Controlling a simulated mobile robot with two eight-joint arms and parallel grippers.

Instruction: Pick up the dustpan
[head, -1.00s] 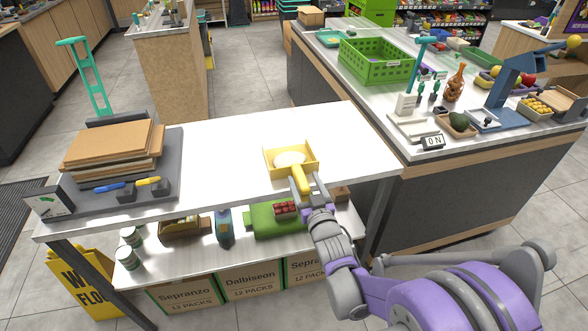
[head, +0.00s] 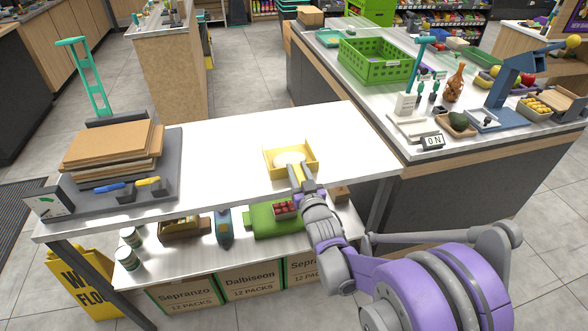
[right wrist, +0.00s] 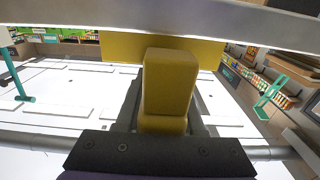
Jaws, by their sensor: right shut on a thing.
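The dustpan (head: 312,162) is a yellow square-sided pan that lies on the white table top near its front edge. A white heap (head: 289,158) lies in it. Its yellow handle points towards me and also fills the middle of the right wrist view (right wrist: 170,85). My right gripper (head: 295,175) is shut on the handle, with a finger on each side of it, and hides most of it in the head view. The dustpan seems to rest on the table. My left gripper is not in view.
The white table top (head: 225,145) is clear around the dustpan. A grey scale with stacked cardboard (head: 110,150) stands at its left. A lower shelf (head: 180,262) holds several goods. A counter with a green crate (head: 372,62) stands at the right.

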